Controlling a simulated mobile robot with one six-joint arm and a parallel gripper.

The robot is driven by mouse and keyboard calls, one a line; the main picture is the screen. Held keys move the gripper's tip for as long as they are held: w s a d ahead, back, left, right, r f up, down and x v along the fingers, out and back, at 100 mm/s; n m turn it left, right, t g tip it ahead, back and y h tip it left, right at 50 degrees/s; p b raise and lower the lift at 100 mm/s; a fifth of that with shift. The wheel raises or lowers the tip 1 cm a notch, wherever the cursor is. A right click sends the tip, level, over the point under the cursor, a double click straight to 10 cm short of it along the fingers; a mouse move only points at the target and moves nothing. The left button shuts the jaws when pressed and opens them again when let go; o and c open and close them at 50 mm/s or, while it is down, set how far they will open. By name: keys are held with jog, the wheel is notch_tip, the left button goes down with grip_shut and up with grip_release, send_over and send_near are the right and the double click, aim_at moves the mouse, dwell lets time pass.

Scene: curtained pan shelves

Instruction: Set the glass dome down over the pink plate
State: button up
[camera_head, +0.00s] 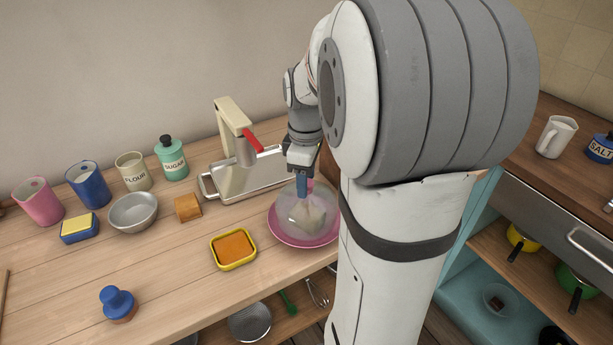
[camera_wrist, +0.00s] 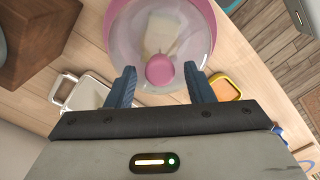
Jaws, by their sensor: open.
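The clear glass dome (camera_head: 291,203) with a pink knob stands over the pink plate (camera_head: 290,241) on the wooden counter. A pale wedge-like block (camera_head: 307,218) shows through the glass. In the wrist view the dome (camera_wrist: 132,58) lies within the rim of the plate (camera_wrist: 207,22), and its knob (camera_wrist: 160,70) is near the fingertips. My gripper (camera_wrist: 162,84) is open, with its two blue fingers apart on either side of the knob. In the head view my gripper (camera_head: 303,188) is just above the dome, and my arm hides the plate's right side.
A yellow-rimmed tray (camera_head: 234,250) sits left of the plate. A cream press with a red handle (camera_head: 240,150) stands on a metal tray behind. A wooden block (camera_head: 187,208), metal bowl (camera_head: 133,212) and canisters are further left. The front left counter is mostly clear.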

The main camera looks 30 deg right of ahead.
jog(key=shift+r, duration=0.1)
notch_tip(320, 180, up, 13)
jog(key=s+a+f+m+t, duration=0.3)
jog(key=s+a+f+m, duration=0.6)
jog(key=s+a, duration=0.3)
jog(key=shift+s+f+p, duration=0.3)
jog(key=shift+f+p, duration=0.15)
jog(key=shift+f, duration=0.45)
dwell(0.3)
